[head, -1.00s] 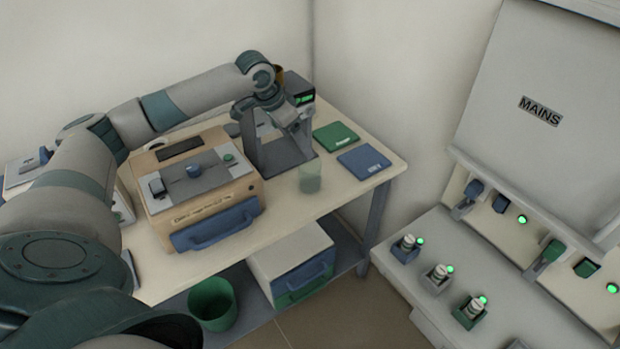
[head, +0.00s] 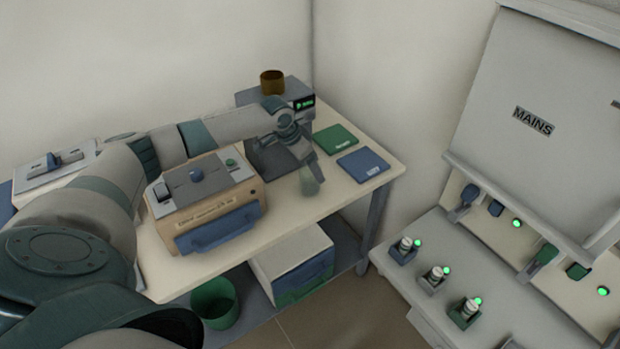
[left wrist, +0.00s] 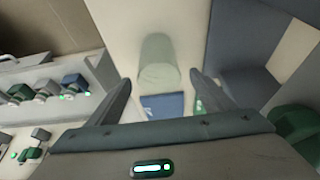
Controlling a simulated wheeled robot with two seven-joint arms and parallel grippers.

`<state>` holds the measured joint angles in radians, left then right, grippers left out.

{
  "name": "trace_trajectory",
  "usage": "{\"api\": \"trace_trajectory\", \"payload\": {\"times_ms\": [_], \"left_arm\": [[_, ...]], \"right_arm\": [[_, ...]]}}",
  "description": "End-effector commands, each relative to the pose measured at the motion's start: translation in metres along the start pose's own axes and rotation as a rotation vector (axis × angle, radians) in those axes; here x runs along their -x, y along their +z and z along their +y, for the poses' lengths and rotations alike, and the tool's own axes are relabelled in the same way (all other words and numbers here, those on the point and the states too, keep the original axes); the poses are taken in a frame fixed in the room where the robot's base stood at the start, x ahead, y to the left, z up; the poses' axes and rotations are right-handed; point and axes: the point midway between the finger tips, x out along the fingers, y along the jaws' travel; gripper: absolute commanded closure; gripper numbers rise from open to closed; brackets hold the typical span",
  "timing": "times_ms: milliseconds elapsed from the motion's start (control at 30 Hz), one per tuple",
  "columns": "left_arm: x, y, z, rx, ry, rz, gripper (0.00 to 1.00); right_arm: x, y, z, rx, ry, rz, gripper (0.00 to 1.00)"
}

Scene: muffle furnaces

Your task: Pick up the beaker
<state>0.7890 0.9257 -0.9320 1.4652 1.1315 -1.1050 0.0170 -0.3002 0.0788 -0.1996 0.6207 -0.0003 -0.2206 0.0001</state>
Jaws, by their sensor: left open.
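The beaker (head: 309,184) is a translucent pale green cup on the table near its front edge. In the left wrist view the beaker (left wrist: 158,62) is ahead of the fingertips, roughly midway between them. My left gripper (head: 312,166) is open and close above and behind the beaker, partly covering its upper part in the head view. The left wrist view shows its two fingers spread apart (left wrist: 160,82) with nothing held. Whether a finger touches the beaker, I cannot tell. My right gripper is not in view.
A beige furnace (head: 207,196) stands left of the beaker. Green (head: 335,139) and blue (head: 363,164) pads lie right. A green bin (head: 215,303) is below. A switch panel (head: 532,120) is at right.

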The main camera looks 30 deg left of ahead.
Motion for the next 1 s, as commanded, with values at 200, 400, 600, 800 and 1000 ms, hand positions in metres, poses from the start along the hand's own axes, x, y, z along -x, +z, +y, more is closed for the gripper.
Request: {"api": "trace_trajectory", "payload": {"times_ms": [200,400,600,800,1000], "left_arm": [[-0.016,0.0,0.0,0.0,0.0,-0.001,0.25],[-0.017,0.0,0.0,0.0,0.0,0.0,0.25],[-0.018,0.001,0.0,0.0,0.0,0.0,0.25],[-0.033,0.004,0.001,0.003,0.001,-0.002,0.25],[-0.057,0.006,0.001,0.002,0.0,-0.001,0.25]], "right_arm": [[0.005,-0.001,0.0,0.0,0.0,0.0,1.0],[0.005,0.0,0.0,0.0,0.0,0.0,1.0],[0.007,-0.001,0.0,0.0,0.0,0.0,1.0],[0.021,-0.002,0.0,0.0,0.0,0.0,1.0],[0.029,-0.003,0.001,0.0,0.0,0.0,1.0]]}}
